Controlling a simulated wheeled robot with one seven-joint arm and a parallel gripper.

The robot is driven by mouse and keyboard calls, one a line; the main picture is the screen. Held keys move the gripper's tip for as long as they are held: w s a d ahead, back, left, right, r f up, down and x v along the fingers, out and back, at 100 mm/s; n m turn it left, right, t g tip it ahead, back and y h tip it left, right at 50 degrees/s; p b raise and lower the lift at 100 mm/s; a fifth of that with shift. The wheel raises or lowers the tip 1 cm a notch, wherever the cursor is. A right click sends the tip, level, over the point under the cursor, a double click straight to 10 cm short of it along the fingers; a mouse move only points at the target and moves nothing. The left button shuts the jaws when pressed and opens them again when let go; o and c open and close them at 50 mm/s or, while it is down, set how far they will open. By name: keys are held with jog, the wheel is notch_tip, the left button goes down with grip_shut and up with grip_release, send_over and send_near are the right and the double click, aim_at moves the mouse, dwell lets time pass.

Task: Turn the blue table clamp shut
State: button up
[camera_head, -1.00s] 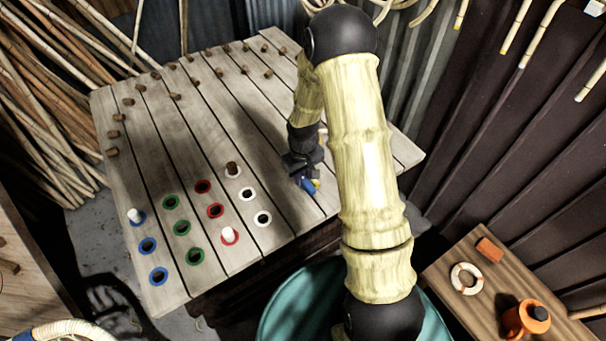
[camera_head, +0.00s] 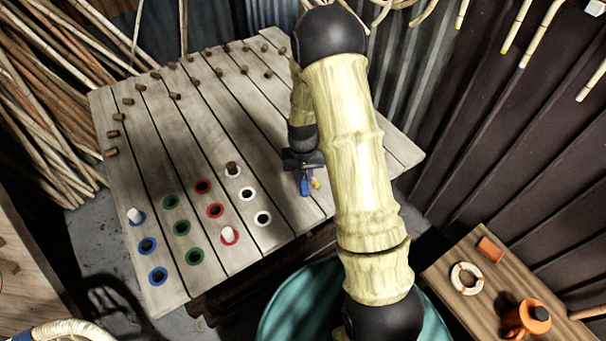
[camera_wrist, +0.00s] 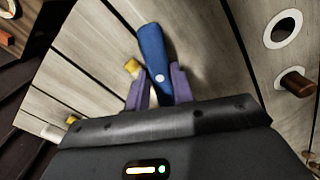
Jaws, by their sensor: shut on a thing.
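The blue table clamp (camera_head: 305,187) is on the slatted table (camera_head: 190,130), near its front right edge. In the wrist view the clamp shows as a blue bar (camera_wrist: 152,48) with a pale round spot near its lower end. My gripper (camera_wrist: 158,84) has its two purple fingers on either side of that lower end, shut on it. In the head view my gripper (camera_head: 304,168) is at the clamp, partly hidden by my arm. A small yellow piece (camera_wrist: 132,67) sits just left of the clamp in the wrist view.
Ringed holes in blue, green, red and white lie left of the clamp; a brown peg (camera_head: 232,168) stands in a white one. White pegs (camera_head: 229,235) stand in others. A teal tub (camera_head: 290,305) is below the table front. A side bench (camera_head: 460,265) is at right.

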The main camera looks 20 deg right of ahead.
jog(key=m+p, duration=0.1)
jog(key=m, duration=0.5)
jog(key=shift+r, duration=0.1)
jog(key=m+p, duration=0.1)
jog(key=m, duration=0.5)
jog(key=shift+m+p, duration=0.3)
jog(key=shift+p, duration=0.1)
jog(key=o, duration=1)
notch_tip(320, 180, up, 17)
jog(key=shift+r, duration=0.15)
dwell(0.3)
